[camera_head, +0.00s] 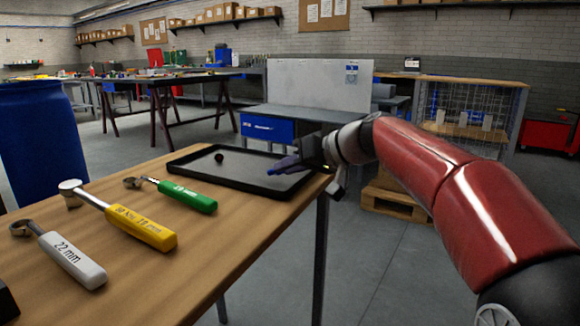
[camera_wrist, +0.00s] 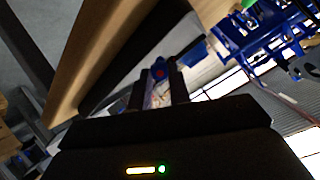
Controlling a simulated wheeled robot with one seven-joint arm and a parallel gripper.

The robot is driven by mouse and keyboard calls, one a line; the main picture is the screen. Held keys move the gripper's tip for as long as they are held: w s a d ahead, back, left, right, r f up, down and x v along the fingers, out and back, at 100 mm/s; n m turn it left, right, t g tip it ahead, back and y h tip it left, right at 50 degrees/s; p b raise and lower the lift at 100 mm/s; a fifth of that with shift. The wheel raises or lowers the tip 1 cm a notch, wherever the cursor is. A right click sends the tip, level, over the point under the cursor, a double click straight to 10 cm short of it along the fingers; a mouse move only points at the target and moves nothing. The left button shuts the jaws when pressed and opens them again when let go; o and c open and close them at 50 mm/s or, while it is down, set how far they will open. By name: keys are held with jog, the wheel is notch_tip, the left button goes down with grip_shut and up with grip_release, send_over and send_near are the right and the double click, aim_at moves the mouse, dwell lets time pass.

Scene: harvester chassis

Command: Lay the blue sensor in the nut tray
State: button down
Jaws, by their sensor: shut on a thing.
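The black nut tray (camera_head: 235,177) lies on the wooden table near its far right corner, with one small dark round piece (camera_head: 219,158) in it. My gripper (camera_head: 299,162) is over the tray's right end, reaching in from the right. It is shut on the blue sensor (camera_head: 281,166), which points left and down over the tray. Whether the sensor touches the tray floor I cannot tell. In the wrist view the sensor (camera_wrist: 160,74) shows blue with a red centre between the fingers; its rear part is partly hidden by them.
On the wooden table (camera_head: 200,248) left of the tray lie a green-handled wrench (camera_head: 187,196), a yellow-handled wrench (camera_head: 141,227) and a white-handled 22 mm wrench (camera_head: 72,258). A blue barrel (camera_head: 42,140) stands at the left. The tray's middle is clear.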

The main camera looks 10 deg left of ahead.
jog(key=shift+f, duration=0.35)
jog(key=c, duration=1.2)
grip_release()
jog(key=shift+c, duration=0.2)
jog(key=v, duration=0.8)
jog(key=shift+a+r, duration=0.1)
